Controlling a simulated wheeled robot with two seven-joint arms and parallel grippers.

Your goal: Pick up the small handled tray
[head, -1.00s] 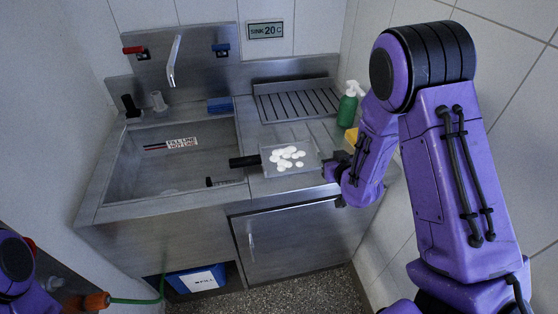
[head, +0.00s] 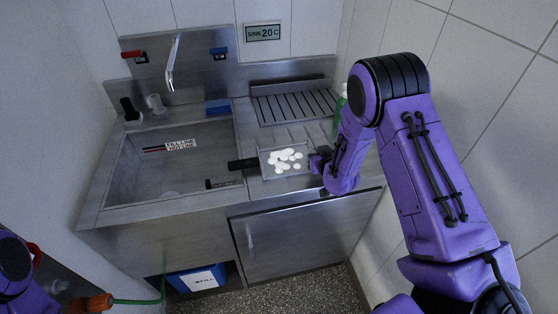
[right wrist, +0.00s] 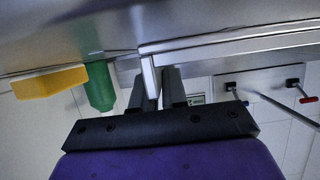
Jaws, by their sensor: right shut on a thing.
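The small handled tray (head: 264,174) is a shallow grey tray at the front of the counter, right of the basin, in the head view. It holds several white round discs (head: 285,160). Its black handle (head: 242,164) sticks out left over the basin edge. My right gripper (head: 313,166) is at the tray's right side, shut on its edge. In the right wrist view the two fingers (right wrist: 155,82) stand either side of the tray's pale rim (right wrist: 149,76). I cannot tell whether the tray is lifted clear of the counter. My left gripper is out of view.
The sink basin (head: 125,180) lies left, with a blue block (head: 218,106) behind. A slatted drain area (head: 292,106) is behind the tray. A green bottle (right wrist: 99,88) and a yellow block (right wrist: 50,82) show in the wrist view. The wall is close on the right.

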